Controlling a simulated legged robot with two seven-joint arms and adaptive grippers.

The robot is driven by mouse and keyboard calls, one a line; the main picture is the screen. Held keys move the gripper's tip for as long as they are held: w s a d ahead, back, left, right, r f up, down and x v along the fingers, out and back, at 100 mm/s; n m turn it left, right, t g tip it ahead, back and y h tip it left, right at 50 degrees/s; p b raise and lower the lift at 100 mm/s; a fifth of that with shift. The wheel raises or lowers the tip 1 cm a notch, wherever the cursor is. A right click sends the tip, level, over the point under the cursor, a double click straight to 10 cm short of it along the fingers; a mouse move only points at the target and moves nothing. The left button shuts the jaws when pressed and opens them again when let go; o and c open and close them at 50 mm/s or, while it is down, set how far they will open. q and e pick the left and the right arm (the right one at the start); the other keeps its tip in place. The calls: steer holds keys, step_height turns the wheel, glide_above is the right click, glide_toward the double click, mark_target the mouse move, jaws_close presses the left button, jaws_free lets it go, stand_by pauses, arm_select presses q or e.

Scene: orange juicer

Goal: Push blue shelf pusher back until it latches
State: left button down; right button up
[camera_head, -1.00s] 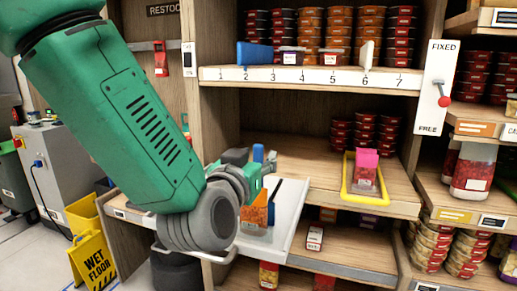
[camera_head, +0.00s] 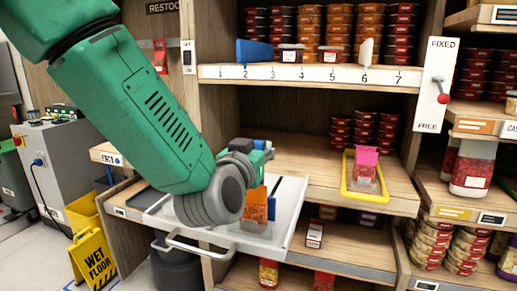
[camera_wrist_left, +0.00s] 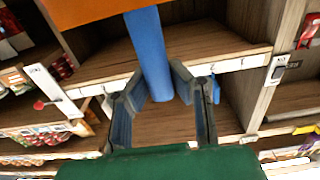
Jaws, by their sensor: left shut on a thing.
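The blue shelf pusher (camera_head: 254,53) stands on the upper numbered shelf (camera_head: 310,77), near numbers 2 and 3, close to the front edge. My left gripper (camera_head: 258,165) is well below it, above the white tray (camera_head: 285,225), and partly hidden by my green arm. In the left wrist view the gripper's fingers (camera_wrist_left: 165,95) are on either side of a blue bar (camera_wrist_left: 150,50), with an orange part (camera_wrist_left: 115,12) beyond it. The gripper is shut on this blue-handled orange thing, which also shows in the head view (camera_head: 255,208). My right gripper is not in view.
A white pusher (camera_head: 366,52) and stacked tubs stand on the upper shelf. A yellow tray (camera_head: 372,194) with a pink-lidded container is on the middle shelf. A lever panel (camera_head: 435,85) marked FIXED and FREE is at the right. The middle shelf has free room.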

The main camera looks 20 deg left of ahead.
arm_select(q)
steer(key=w, duration=0.3)
steer(key=shift+a+r, duration=0.1)
steer(key=shift+r, duration=0.05)
steer(key=shift+w, duration=0.3)
steer(key=shift+d, duration=0.25)
steer(key=c, duration=1.4)
jaws_free()
steer(key=shift+s, duration=0.1)
steer(key=shift+a, duration=0.1)
steer(key=s, duration=1.2)
steer(key=shift+a, duration=0.2)
steer(key=shift+f, duration=0.2)
